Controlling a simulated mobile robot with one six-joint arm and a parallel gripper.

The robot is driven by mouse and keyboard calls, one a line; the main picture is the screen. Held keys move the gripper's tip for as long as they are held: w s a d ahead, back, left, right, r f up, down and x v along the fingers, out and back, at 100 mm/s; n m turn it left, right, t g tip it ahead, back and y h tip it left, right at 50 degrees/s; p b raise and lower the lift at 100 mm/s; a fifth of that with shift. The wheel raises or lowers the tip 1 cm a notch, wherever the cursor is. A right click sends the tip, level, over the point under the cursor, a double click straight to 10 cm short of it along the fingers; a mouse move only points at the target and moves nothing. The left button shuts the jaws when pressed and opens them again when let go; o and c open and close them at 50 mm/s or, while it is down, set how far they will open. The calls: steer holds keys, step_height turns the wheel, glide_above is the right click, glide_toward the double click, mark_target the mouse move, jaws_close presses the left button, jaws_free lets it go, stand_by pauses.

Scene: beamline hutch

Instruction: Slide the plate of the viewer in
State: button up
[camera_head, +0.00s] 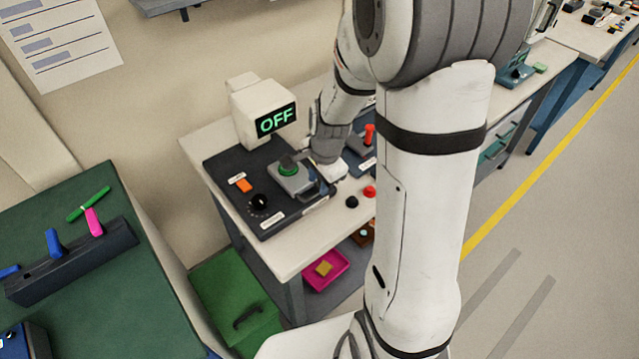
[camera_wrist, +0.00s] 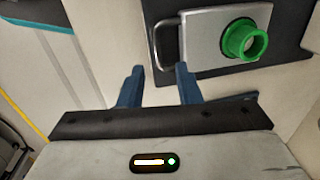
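The viewer (camera_head: 250,112) is a white box with a screen reading OFF, at the back of a dark base panel (camera_head: 240,208). Its grey plate (camera_head: 300,183) carries a green ring (camera_head: 289,163) and has a bar handle on its right side. In the wrist view the plate (camera_wrist: 205,42) is at the upper right, with the green ring (camera_wrist: 243,40) on it and the dark handle (camera_wrist: 156,45) on its left edge. My gripper (camera_wrist: 159,69) is open and empty. Its blue fingertips lie on either side of the handle's near end in the picture; contact cannot be told.
A black knob (camera_head: 258,204) and an orange switch (camera_head: 242,185) are on the panel. Black (camera_head: 351,202) and red (camera_head: 369,191) buttons sit on the white tabletop. Another dark panel with a red lever (camera_head: 369,134) stands to the right. A green table (camera_head: 85,270) is at left.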

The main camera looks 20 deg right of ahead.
mark_target(317, 192)
steer(key=shift+w+a+f, duration=0.1)
steer(key=shift+w+f, duration=0.05)
steer(key=shift+f, duration=0.65)
steer(key=shift+w+f, duration=0.1)
steer(key=shift+f, duration=0.7)
steer(key=shift+c, duration=0.5)
jaws_close()
